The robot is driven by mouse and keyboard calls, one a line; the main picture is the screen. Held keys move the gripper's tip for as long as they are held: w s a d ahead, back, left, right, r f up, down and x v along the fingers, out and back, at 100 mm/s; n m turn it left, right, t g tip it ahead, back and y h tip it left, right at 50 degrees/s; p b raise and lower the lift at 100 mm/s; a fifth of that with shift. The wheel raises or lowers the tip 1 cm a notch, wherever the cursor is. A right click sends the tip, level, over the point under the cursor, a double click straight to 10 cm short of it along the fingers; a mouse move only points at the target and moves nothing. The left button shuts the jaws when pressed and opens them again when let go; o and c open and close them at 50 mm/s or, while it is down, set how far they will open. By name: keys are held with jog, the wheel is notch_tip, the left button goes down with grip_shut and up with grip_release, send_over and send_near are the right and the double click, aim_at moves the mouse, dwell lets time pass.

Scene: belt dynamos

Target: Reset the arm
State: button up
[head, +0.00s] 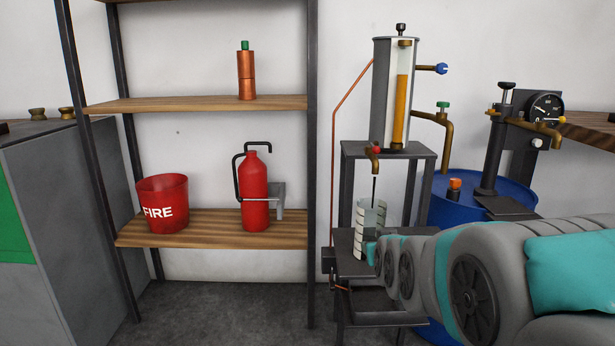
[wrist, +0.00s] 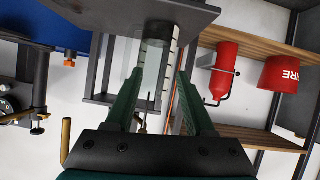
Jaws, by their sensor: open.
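My gripper (wrist: 160,74) is open, with its two green fingers spread apart in the wrist view. A clear container with white marks (wrist: 154,50) shows between and beyond the fingertips; I cannot tell whether they touch it. In the head view my arm reaches in from the right, and the gripper's end (head: 373,252) is beside the lower part of this container (head: 361,230). The container stands upright on a low dark stand (head: 345,262). The arm hides part of the stand, and the fingertips are hard to make out there.
Above the container, a tank with orange liquid (head: 400,95) has a red-knobbed spout (head: 375,152). A blue barrel (head: 455,200) with a gauge assembly (head: 545,108) stands close behind my arm. Left is a shelf (head: 210,228) with a red bucket (head: 163,203) and extinguisher (head: 254,195).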

jog(key=s+f+g+p, duration=0.2)
jog(key=s+f+g, duration=0.2)
jog(key=s, duration=1.5)
jog(key=s+f+g+p, duration=0.2)
jog(key=s+g, duration=0.8)
jog(key=s, duration=1)
notch_tip(320, 180, down, 2)
jog(key=shift+s+a+f+m+p, duration=0.15)
jog(key=shift+s+m+p, duration=0.15)
jog(key=shift+m, duration=0.1)
